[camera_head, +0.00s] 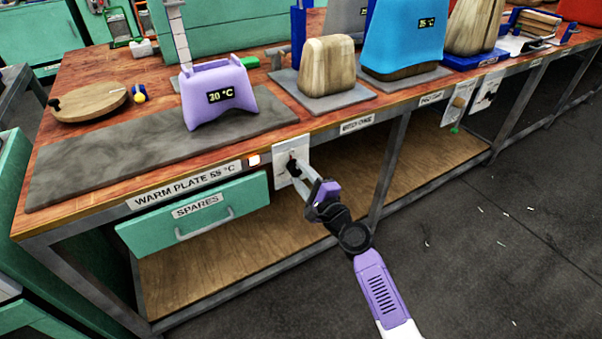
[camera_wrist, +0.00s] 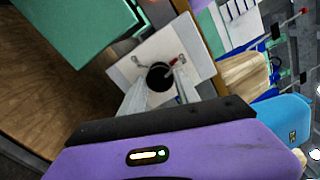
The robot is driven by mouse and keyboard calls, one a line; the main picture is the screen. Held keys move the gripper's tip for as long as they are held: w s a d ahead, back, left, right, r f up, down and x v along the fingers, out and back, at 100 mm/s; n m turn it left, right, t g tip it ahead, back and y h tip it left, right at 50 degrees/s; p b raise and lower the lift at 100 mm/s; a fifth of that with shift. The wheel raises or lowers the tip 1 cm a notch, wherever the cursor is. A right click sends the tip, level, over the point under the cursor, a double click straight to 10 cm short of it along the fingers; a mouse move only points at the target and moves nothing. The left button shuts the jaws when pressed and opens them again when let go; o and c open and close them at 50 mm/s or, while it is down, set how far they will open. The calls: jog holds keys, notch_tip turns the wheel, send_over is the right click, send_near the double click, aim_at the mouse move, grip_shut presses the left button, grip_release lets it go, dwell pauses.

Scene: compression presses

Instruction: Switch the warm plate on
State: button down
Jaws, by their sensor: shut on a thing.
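The warm plate (camera_head: 95,160) is a grey slab on the bench top, above the label "WARM PLATE 55 °C" (camera_head: 185,185). A white switch panel (camera_head: 280,163) is on the bench front, right of the label. It carries a black round knob with a red mark, seen in the wrist view (camera_wrist: 159,77). My gripper (camera_head: 296,168) reaches the panel, its fingers shut on the knob; they also show in the wrist view (camera_wrist: 160,88). The fingers partly hide the knob in the head view. A small pale lamp (camera_head: 254,160) is beside the panel; I cannot tell if it is lit.
A purple press piece (camera_head: 215,92) reading 20 °C stands on the plate. A green SPARES drawer (camera_head: 196,212) is below, left of my gripper. A wooden block (camera_head: 327,65) and a blue piece (camera_head: 405,40) stand farther right. The floor at the right is mostly clear.

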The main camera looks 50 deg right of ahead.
jog(key=shift+s+m, duration=0.1)
jog(key=shift+m, duration=0.8)
jog(key=shift+f, duration=0.1)
jog(key=c, duration=0.9)
grip_release()
jog(key=v, duration=0.7)
jog(key=shift+s, duration=0.35)
jog(key=shift+a, duration=0.1)
